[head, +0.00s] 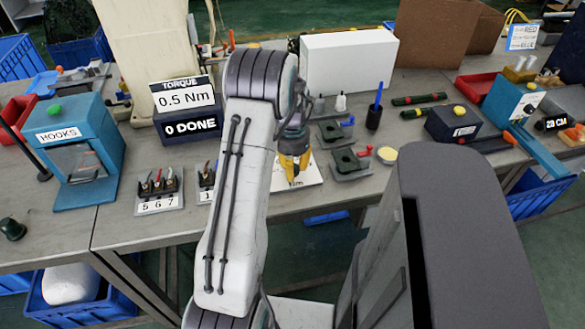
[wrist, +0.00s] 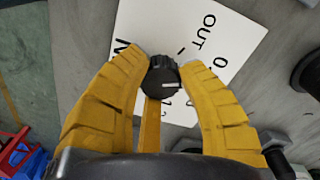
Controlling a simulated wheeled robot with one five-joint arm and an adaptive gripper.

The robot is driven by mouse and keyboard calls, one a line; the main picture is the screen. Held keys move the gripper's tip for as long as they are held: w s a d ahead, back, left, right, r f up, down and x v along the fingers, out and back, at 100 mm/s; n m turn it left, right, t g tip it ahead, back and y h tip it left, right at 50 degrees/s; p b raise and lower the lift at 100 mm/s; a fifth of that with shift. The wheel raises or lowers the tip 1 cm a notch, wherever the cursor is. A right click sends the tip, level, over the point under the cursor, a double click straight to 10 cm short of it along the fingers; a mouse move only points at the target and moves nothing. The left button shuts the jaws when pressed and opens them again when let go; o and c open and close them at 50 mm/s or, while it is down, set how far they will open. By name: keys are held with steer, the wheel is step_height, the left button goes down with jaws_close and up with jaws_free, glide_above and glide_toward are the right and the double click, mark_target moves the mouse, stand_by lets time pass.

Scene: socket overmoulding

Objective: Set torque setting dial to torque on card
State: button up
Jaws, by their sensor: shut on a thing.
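The torque card (head: 184,96) reads "0.5 Nm" and stands at the back left of the bench in the head view. The torque setting dial (wrist: 163,78) is a black ribbed knob with a white pointer mark, seen in the wrist view. The pointer lies nearly level in that picture. It sits over a white scale plate (wrist: 142,22) with "OUT" and partly hidden numbers; the plate also shows in the head view (head: 311,178). My yellow gripper (head: 296,178) points down over the plate, its fingertips (wrist: 162,66) closed around the dial. My arm hides the dial in the head view.
A "0 DONE" sign (head: 190,127) sits below the card. A teal "HOOKS" box (head: 82,150) and a numbered stand (head: 158,192) are to the left.

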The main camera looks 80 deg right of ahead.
stand_by(0.3)
steer(key=o, duration=1.2)
steer(key=shift+r, duration=0.1)
step_height(320, 180, up, 12)
stand_by(1.0)
